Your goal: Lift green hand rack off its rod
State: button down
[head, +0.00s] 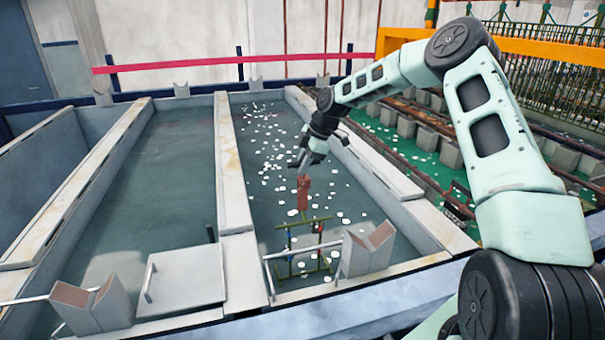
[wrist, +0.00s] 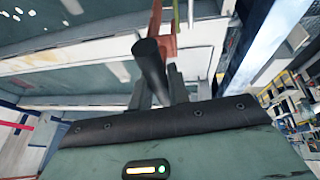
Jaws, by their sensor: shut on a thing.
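My gripper (head: 305,168) is shut on the red-brown upper part (head: 303,193) of the green hand rack (head: 306,238), over the right-hand tank. The rack is a thin green frame with small red and blue pieces on it, and it hangs roughly upright below the gripper. In the wrist view, dark parts of my gripper (wrist: 160,90) stand in front of the red-brown part (wrist: 163,35). A thin pale rod (head: 310,289) shows low at the tank's front end. I cannot tell whether the rack touches a rod.
White floating pieces (head: 262,150) dot the tank. A red rail (head: 235,60) crosses behind.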

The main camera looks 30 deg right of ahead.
notch_tip(320, 180, up, 18)
jog(key=shift+f, duration=0.25)
jog(key=shift+w, duration=0.2)
jog(key=shift+w+d, duration=0.25)
jog(key=shift+w, duration=0.5)
jog(key=shift+w+d, duration=0.2)
jog(key=shift+w, duration=0.55)
jog(key=shift+w+d, duration=0.25)
jog(key=shift+w, duration=0.5)
